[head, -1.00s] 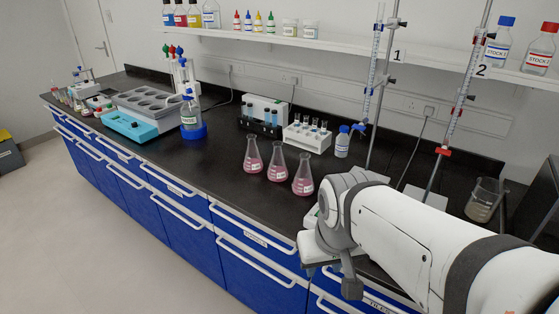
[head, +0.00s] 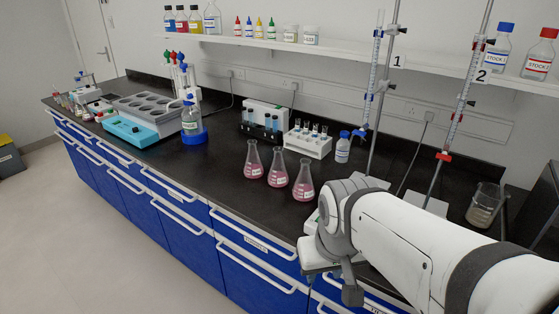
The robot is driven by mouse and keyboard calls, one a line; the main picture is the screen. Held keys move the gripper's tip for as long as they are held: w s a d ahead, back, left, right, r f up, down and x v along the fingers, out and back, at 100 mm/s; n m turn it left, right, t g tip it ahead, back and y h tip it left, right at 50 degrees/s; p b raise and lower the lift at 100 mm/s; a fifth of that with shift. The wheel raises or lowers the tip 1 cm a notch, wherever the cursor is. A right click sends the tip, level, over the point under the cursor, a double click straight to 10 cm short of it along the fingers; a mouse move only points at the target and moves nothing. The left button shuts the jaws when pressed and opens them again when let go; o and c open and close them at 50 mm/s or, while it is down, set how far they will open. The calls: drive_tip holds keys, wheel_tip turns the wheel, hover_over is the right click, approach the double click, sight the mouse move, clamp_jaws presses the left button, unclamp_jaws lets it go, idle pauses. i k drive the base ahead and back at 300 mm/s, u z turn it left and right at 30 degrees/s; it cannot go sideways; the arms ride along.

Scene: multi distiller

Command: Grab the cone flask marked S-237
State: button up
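Three cone flasks with pink liquid and white labels stand upright in a row on the black bench: a left flask (head: 253,160), a middle flask (head: 277,168) and a right flask (head: 303,180). Their labels are too small to read, so I cannot tell which is S-237. My white arm comes in from the lower right, and its wrist end is in front of the right flask, by the bench's front edge. My gripper's fingers cannot be made out, so I cannot tell if it is open or shut. The arm does not visibly touch any flask.
Behind the flasks stand a white rack with tubes (head: 308,145), a dark tube rack (head: 262,131) and a small blue-capped bottle (head: 343,149). Burette stands (head: 372,140) and a beaker (head: 484,206) are at the right. The bench left of the flasks is clear up to a blue-based bottle (head: 193,136).

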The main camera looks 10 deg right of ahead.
sight(303, 190)
drive_tip(key=u, duration=2.45)
drive_tip(key=i, duration=1.45)
drive_tip(key=z, duration=3.3)
drive_tip(key=i, duration=0.75)
drive_tip(key=z, duration=0.05)
